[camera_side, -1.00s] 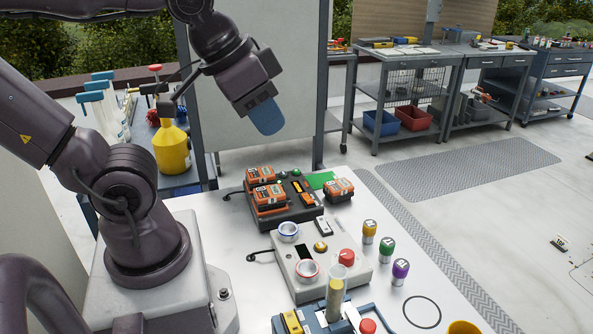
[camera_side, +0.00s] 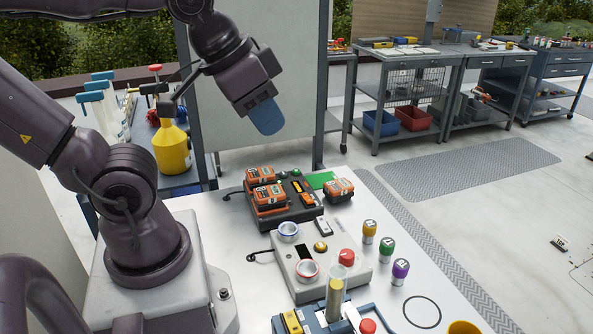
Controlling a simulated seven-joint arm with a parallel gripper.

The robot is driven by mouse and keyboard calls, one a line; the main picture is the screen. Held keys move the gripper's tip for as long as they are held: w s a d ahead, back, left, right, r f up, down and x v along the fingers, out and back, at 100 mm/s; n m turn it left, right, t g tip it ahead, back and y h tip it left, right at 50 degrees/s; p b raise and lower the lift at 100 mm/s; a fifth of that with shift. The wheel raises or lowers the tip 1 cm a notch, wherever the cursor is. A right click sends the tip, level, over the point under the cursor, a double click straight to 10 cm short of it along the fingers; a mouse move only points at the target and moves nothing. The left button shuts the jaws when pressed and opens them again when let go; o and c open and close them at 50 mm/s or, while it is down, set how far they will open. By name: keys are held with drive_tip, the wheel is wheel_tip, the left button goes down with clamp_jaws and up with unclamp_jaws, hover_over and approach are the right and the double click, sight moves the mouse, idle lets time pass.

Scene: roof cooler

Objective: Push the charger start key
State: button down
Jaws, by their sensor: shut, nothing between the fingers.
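The charger (camera_side: 292,214) is a dark box on the white table, holding orange battery packs (camera_side: 268,195). I cannot tell for sure which spot is the start key; the packs hide part of the charger's top. My gripper (camera_side: 267,120) has blue fingers, is shut and empty, and hangs well above and behind the charger, touching nothing.
Another orange pack (camera_side: 339,190) sits at the charger's right, near a green card. Several coloured jars (camera_side: 387,250) stand to the right. A yellow bottle (camera_side: 172,148) is on the left.

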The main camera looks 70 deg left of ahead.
idle(0.4)
drive_tip(key=n+t+y, duration=0.1)
drive_tip(key=n+t, duration=0.3)
drive_tip(key=n, duration=2.4)
hover_over(296, 171)
wheel_tip(296, 171, down, 20)
drive_tip(key=r, duration=0.1)
drive_tip(key=shift+f, duration=0.25)
drive_tip(key=shift+f, duration=0.1)
drive_tip(key=shift+f, duration=4.3)
